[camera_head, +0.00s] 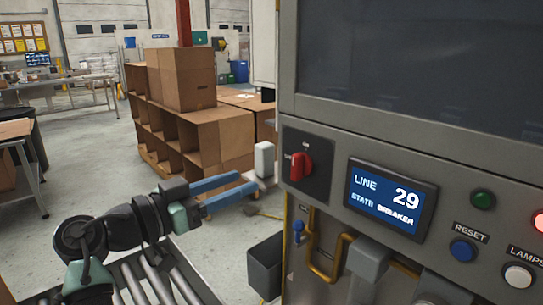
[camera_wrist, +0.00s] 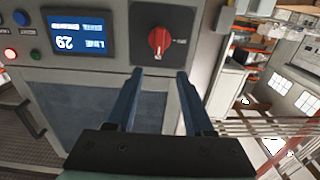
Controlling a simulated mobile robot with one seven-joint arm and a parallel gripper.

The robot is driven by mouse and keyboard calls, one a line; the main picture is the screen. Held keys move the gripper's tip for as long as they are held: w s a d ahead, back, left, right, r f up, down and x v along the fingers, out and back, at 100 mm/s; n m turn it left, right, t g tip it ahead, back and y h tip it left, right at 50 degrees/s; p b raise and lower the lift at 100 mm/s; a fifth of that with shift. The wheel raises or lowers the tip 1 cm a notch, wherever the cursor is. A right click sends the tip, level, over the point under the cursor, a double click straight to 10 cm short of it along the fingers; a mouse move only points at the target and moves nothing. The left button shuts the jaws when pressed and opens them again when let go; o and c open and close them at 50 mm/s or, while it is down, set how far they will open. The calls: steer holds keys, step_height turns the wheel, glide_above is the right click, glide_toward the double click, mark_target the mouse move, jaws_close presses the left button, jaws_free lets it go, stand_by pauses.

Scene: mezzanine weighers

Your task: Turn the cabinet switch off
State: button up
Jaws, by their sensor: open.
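The cabinet switch is a red rotary handle (camera_head: 300,166) on a dark square plate at the upper left of the grey cabinet's control panel. Small white marks sit above it and to its left, too small to read surely. In the wrist view the red handle (camera_wrist: 159,42) shows just beyond and between the fingertips. My gripper (camera_head: 249,182) is open and empty, with blue fingers pointing at the cabinet from the left. It is apart from the handle, a little lower and to its left. In the wrist view both fingers (camera_wrist: 160,73) are spread.
Right of the switch are a display (camera_head: 390,199) reading LINE 29, STATE BREAKER, and lamps and buttons, including a blue RESET button (camera_head: 462,251). Yellow pipes (camera_head: 322,262) run below. A roller conveyor (camera_head: 150,283) and a dark bin (camera_head: 266,268) stand near my arm. Cardboard boxes (camera_head: 181,78) stand behind.

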mark_target(293, 163)
steer(key=x, duration=1.3)
steer(key=shift+s, duration=0.15)
steer(key=shift+f, duration=0.1)
jaws_close()
